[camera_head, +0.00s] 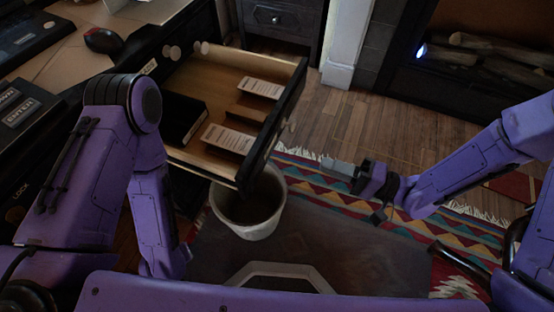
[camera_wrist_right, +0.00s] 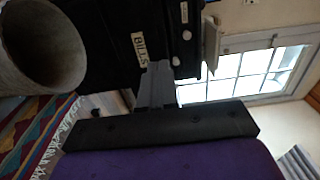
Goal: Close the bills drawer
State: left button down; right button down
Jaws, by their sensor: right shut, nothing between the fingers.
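The right wrist view shows a dark panel with a "BILLS" label (camera_wrist_right: 139,46). My right gripper (camera_head: 330,165) is shut and empty, in front of the drawer front and apart from it in the head view. It also shows in the right wrist view (camera_wrist_right: 158,72). My left arm comes in from the left; its gripper is not visible.
A pale bucket (camera_head: 252,229) stands below the drawer front's near end. A patterned rug (camera_head: 345,185) covers the floor under my right gripper. A desk with a red mouse (camera_head: 103,40) is at upper left. A fireplace (camera_head: 490,62) is at upper right. Wooden floor between is clear.

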aim_at(264, 144)
jog(key=b+x, duration=0.2)
jog(key=x, duration=1)
jog(key=shift+a, duration=0.35)
jog(key=shift+w+a, duration=0.2)
jog(key=shift+a, duration=0.3)
